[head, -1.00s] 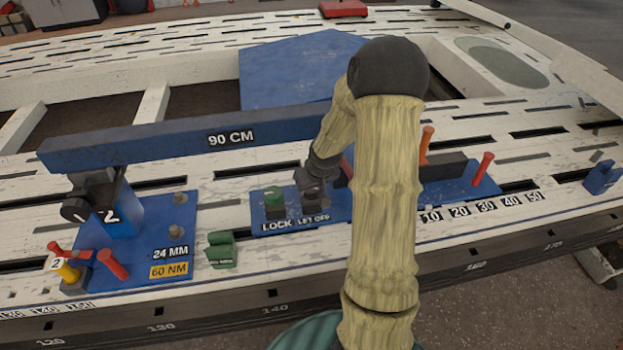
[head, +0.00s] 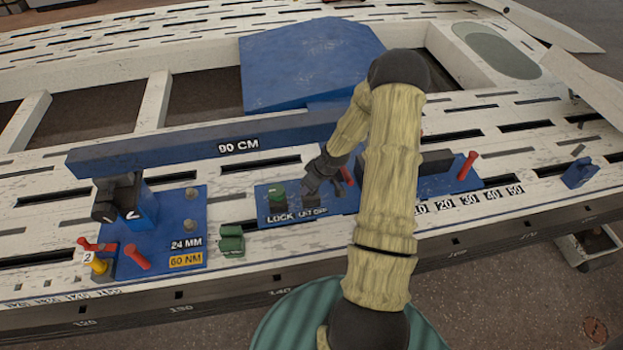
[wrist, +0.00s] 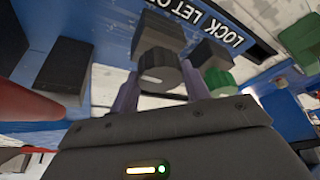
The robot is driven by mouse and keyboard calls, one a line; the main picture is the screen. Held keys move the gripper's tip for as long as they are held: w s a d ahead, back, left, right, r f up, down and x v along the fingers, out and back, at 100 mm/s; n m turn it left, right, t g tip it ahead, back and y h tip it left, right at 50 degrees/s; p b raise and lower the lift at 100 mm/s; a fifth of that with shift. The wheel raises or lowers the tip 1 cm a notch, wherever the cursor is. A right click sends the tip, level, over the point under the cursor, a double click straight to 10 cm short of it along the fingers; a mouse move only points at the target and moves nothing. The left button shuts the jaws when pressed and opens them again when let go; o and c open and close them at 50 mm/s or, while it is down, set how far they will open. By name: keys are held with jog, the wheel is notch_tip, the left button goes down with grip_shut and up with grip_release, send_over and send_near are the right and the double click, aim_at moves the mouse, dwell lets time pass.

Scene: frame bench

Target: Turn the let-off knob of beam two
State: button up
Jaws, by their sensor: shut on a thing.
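The let-off knob (wrist: 160,78) is dark grey with a white mark on its face, seen in the wrist view. My gripper (wrist: 158,92) has a finger on each side of it and is shut on it. In the head view my gripper (head: 308,182) is at the "LET OFF" label (head: 312,211), and it mostly hides the knob. The green lock knob (head: 278,193) stands just left, beside the "LOCK" label; it also shows in the wrist view (wrist: 218,80). The blue 90 CM beam (head: 200,151) runs behind, above a blue block marked 2 (head: 143,207).
A small green block (head: 231,243) lies between the plates. A red pin (head: 468,165) stands right of my arm. My arm hides part of the right plate.

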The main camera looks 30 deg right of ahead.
dwell(0.4)
jog(key=o, duration=1)
jog(key=p+v, duration=0.6)
jog(key=v, duration=1.1)
jog(key=shift+r+p, duration=0.15)
jog(key=shift+p, duration=0.2)
jog(key=shift+s+d, duration=0.1)
